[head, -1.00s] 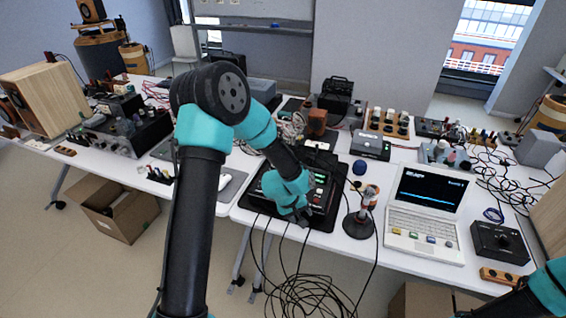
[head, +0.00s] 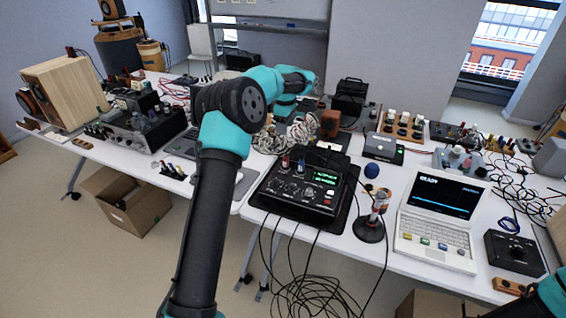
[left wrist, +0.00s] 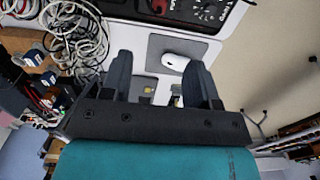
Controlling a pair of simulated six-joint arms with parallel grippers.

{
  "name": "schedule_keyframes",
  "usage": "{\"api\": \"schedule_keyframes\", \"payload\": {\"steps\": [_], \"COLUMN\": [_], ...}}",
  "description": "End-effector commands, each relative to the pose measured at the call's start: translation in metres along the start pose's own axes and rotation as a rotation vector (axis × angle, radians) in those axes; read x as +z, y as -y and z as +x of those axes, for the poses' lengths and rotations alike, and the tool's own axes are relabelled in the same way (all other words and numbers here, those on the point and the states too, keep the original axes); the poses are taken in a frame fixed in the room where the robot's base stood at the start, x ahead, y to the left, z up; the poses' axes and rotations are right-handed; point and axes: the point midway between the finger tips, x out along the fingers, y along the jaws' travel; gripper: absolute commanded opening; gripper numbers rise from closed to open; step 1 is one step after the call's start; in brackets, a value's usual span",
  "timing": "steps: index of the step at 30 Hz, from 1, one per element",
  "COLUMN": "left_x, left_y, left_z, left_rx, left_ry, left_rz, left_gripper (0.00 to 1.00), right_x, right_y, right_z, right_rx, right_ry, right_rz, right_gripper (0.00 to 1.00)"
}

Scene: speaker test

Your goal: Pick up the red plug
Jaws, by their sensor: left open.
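A red plug (head: 286,161) stands upright on the black tester box (head: 296,192), beside a blue one, in the head view. In the left wrist view the red plug (left wrist: 160,6) seems to show at the top edge, partly cut off. My left gripper (left wrist: 158,60) is open, with nothing between its fingers. In the head view my left wrist (head: 287,104) is beyond the tester box, above coiled cables, and its fingers are hard to make out. Of my right arm only a teal link shows at the lower right; its gripper is out of frame.
Coiled grey cables (head: 266,138) lie behind the tester box. A microphone-like stand (head: 369,228) and a laptop (head: 440,212) stand to its right. In the left wrist view a white mouse (left wrist: 175,62) lies on a grey pad. Black cables hang over the table's front edge.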

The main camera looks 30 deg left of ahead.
Motion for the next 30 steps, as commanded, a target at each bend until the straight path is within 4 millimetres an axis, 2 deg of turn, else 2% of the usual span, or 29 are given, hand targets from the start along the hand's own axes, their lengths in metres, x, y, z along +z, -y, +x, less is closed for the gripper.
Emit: {"api": "schedule_keyframes", "payload": {"steps": [9, 14, 30], "left_x": [0.0, 0.0, 0.001], "left_y": [0.0, 0.0, 0.001], "left_z": [0.001, 0.013, 0.103], "left_rx": [-0.002, -0.003, -0.003], "left_ry": [-0.001, -0.001, 0.001], "left_rz": [-0.002, -0.002, 0.0], "left_gripper": [0.55, 0.55, 0.55], "right_x": [0.0, 0.0, 0.0], "right_y": [0.0, 0.0, 0.0], "right_z": [0.0, 0.0, 0.0], "right_rx": [0.0, 0.0, 0.0], "right_ry": [0.0, 0.0, 0.0], "right_rz": [0.0, 0.0, 0.0], "right_gripper": [0.0, 0.0, 0.0]}}
